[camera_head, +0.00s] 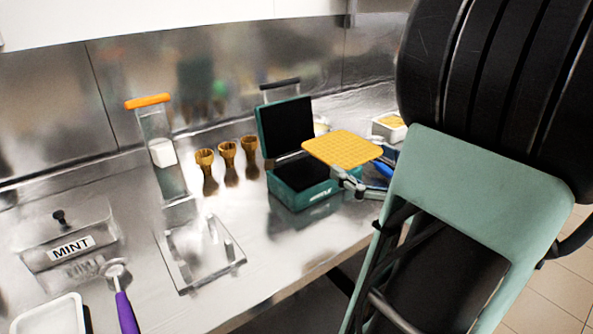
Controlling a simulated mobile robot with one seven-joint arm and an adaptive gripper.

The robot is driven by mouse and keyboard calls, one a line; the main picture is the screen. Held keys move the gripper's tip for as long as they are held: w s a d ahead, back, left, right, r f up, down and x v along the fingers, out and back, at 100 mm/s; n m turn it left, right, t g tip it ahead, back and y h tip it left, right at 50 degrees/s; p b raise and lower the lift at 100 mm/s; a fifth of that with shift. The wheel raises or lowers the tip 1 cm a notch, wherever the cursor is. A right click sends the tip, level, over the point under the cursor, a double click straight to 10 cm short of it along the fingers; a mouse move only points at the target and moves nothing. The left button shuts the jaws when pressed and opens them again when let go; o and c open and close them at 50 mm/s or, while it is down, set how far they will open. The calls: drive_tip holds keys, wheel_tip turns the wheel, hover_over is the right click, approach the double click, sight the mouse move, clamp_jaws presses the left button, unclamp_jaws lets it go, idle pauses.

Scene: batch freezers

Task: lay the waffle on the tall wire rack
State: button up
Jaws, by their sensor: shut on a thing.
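The waffle (342,149) is a flat, square, golden sheet with a grid pattern. It is held roughly level above the right part of an open teal box-shaped waffle iron (302,204) with a black inside and a raised lid. My gripper (357,182) is shut on the waffle from its near right side; the waffle and my arm hide part of the fingers. I cannot make out a tall wire rack for certain; my large arm covers the right of the view.
Three cones (227,160) stand left of the iron, near an orange-topped clear dispenser (160,150). A low metal stand with short posts (205,255) is in front. A MINT tub (68,245) and purple-handled scoop (125,312) are at left. A white container (389,128) is behind the waffle.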

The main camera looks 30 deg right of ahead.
drive_tip(key=w+f+b, duration=0.3)
drive_tip(key=w, duration=0.1)
drive_tip(key=w+f+b, duration=0.3)
drive_tip(key=w+f, duration=0.1)
drive_tip(key=w+f+b, duration=0.3)
drive_tip(key=w+f, duration=0.1)
drive_tip(key=shift+d+f+b, duration=0.25)
drive_tip(key=shift+d+b, duration=0.05)
drive_tip(key=shift+d, duration=0.1)
drive_tip(key=shift+f, duration=0.15)
drive_tip(key=shift+f, duration=0.1)
drive_tip(key=shift+f+b, duration=0.15)
drive_tip(key=shift+b, duration=0.15)
drive_tip(key=o, duration=0.7)
